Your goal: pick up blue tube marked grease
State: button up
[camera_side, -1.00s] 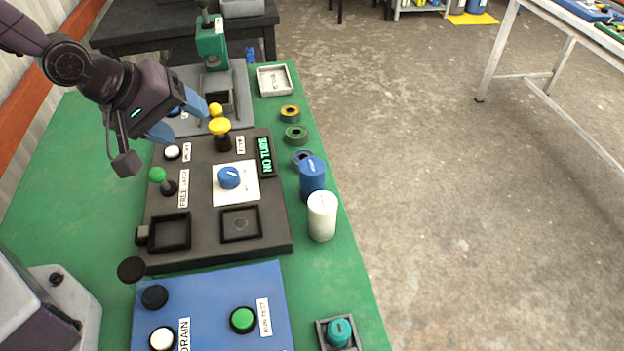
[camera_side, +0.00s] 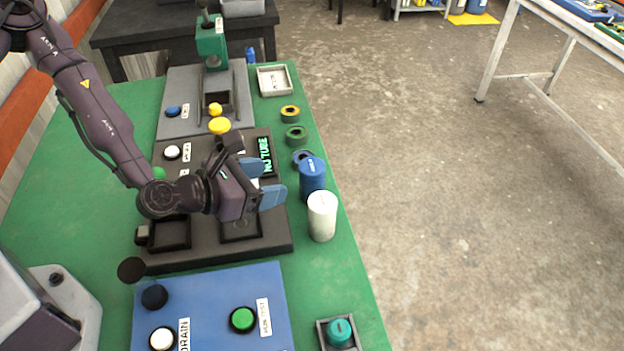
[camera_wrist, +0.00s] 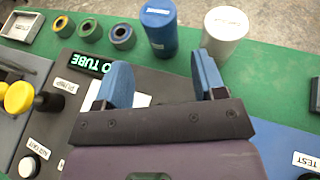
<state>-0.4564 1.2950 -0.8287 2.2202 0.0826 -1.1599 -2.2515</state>
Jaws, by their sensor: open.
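The blue tube (camera_side: 312,180) stands upright near the right edge of the green bench, with a small pale label on its top. It also shows in the wrist view (camera_wrist: 158,30), where the label's print is too small to read. My gripper (camera_side: 265,182) is open and empty over the dark panel, just left of the blue tube. In the wrist view my gripper's blue fingers (camera_wrist: 163,85) are apart and point toward the tube, with a gap between them and it.
A white tube (camera_side: 322,216) stands close in front of the blue one. Several coloured rings, such as the green ring (camera_side: 296,135), lie behind it. The dark panel's display (camera_side: 266,155) and yellow knob (camera_side: 219,126) are near my gripper. The bench's right edge is close.

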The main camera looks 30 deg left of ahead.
aim_at(300, 174)
jog(key=x, duration=1)
jog(key=shift+w+d+f, duration=0.1)
jog(key=shift+w+d, duration=0.05)
jog(key=shift+w, duration=0.1)
jog(key=c, duration=0.8)
